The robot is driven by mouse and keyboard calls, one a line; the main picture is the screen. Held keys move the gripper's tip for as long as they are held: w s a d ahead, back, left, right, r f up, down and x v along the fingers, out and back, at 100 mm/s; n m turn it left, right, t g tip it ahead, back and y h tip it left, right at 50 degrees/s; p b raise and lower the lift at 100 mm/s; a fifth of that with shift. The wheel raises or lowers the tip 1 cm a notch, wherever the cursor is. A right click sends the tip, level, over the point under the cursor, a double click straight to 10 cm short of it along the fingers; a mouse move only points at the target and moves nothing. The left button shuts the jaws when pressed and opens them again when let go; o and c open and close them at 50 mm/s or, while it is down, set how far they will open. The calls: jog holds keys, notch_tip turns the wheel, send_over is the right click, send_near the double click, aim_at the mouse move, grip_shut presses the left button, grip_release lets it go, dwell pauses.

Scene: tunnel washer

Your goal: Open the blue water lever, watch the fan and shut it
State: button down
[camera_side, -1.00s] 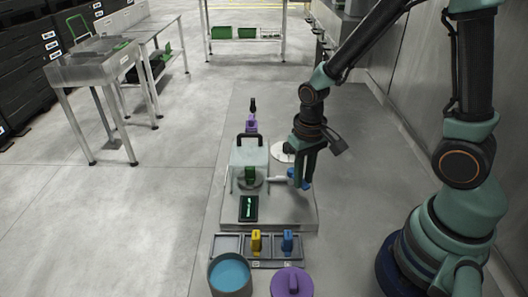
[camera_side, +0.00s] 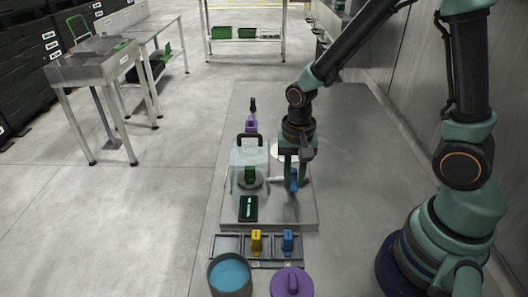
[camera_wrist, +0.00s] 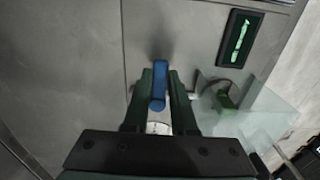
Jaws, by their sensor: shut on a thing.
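The blue lever (camera_side: 293,179) stands on the grey base plate, right of the clear cover. In the wrist view the blue lever (camera_wrist: 159,86) lies between the two dark green fingers. My gripper (camera_side: 291,184) is shut on it, pointing down; the wrist view shows the fingertips (camera_wrist: 160,82) on either side of it. A green part (camera_side: 250,174) sits under the clear cover (camera_side: 249,157) with a black handle on top. I cannot tell whether this part is the fan or whether it turns. A dark panel (camera_side: 248,208) with a pale green mark lies in front.
A tray (camera_side: 257,263) with a yellow-handled and a blue-handled piece stands in front of the plate. A round pot (camera_side: 231,274) with blue contents and a purple lid (camera_side: 291,283) are nearer. A purple piece (camera_side: 252,124) stands behind the cover. The bench right of the plate is bare.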

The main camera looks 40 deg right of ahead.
dwell(0.3)
jog(key=c, duration=0.7)
grip_release()
notch_tip(320, 180, up, 12)
jog(key=shift+r, duration=0.1)
notch_tip(320, 180, up, 7)
jog(key=n+t, duration=0.6)
jog(key=n, duration=0.3)
send_over(293, 184)
jog(key=s+d, duration=0.3)
jog(key=shift+s+r, duration=0.15)
